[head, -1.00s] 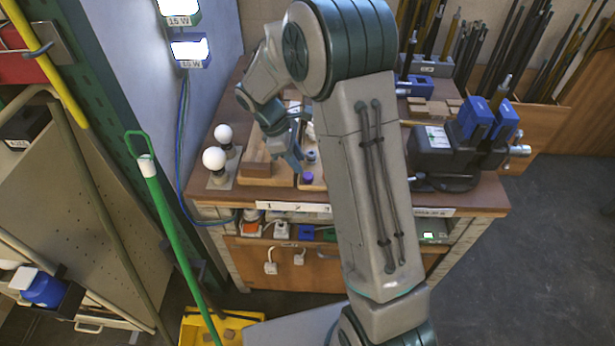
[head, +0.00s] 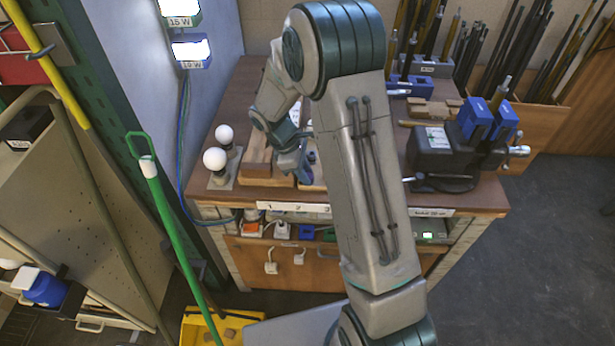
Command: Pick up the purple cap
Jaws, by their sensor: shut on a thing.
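My gripper (head: 303,176) is low over the front middle of the wooden workbench (head: 240,100), partly hidden behind my own arm. Its blue-grey fingers point down at a pale board or tray (head: 317,186). The purple cap is not distinctly visible; the fingers cover the spot where it stood. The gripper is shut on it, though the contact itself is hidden. A small blue-grey part (head: 311,157) shows just behind the fingers.
Two white bulbs (head: 215,158) stand on holders left of the gripper, beside a wooden block (head: 257,160). A black machine with blue clamps (head: 445,150) stands at the bench's right. My arm hides the bench's middle.

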